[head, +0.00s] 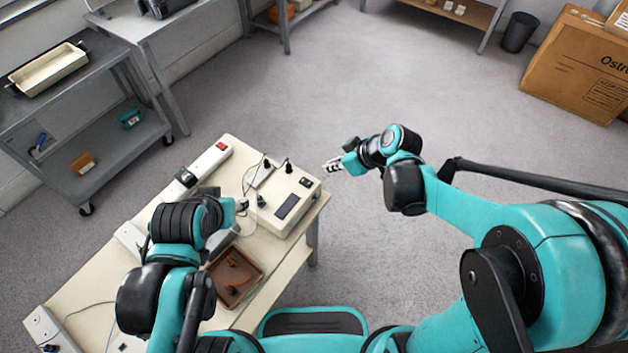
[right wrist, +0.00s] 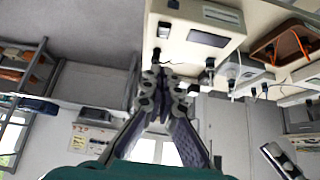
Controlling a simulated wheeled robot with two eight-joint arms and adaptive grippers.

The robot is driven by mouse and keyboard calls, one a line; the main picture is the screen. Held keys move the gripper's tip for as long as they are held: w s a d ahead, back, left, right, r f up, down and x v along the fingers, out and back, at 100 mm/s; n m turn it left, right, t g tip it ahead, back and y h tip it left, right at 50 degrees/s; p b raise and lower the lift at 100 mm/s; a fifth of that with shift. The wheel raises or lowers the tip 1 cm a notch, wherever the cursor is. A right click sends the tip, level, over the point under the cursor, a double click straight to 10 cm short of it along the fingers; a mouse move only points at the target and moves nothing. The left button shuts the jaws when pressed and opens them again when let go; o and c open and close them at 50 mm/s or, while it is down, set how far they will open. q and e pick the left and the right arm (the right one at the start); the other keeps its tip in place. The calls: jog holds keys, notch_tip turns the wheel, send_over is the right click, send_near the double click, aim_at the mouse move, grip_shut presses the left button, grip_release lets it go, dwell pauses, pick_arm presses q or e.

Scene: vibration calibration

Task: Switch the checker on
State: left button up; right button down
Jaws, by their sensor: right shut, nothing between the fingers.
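The checker (head: 284,206), a cream box with a dark display, a small black switch (head: 305,182) and a black knob, stands at the table's right end. The checker also fills the top of the right wrist view (right wrist: 222,45). My right gripper (head: 331,165) is shut and empty in the air, just beyond the checker's upper right corner, apart from it. Its fingertips (right wrist: 164,78) meet in the right wrist view. My left gripper (head: 242,204) is by the checker's left side, partly hidden by its arm; its fingers are too small to read.
The cream table (head: 281,287) carries a brown tray (head: 254,265), a power strip with a red switch (head: 215,152) and loose cables. A grey shelf cart (head: 112,158) stands left. A cardboard box (head: 573,75) is far right. Open floor lies beyond the table.

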jog(key=shift+w+a+f, duration=0.1)
jog(key=shift+a+f, duration=0.1)
dwell(0.3)
jog(key=b, duration=0.4)
send_over(307, 182)
jog(key=s+d, duration=0.1)
notch_tip(307, 182, down, 8)
jog(key=shift+d+f, duration=0.1)
jog(key=shift+f, duration=0.15)
jog(key=shift+s+d+f+b, duration=0.15)
jog(key=shift+f+b, duration=0.2)
jog(key=shift+f, duration=0.25)
jog(key=shift+s+d+f+b, duration=0.1)
jog(key=shift+f+b, duration=0.25)
jog(key=shift+f, duration=0.25)
jog(key=shift+d+f, duration=0.1)
jog(key=shift+f, duration=0.35)
jog(key=shift+f+b, duration=0.1)
jog(key=shift+b, duration=0.2)
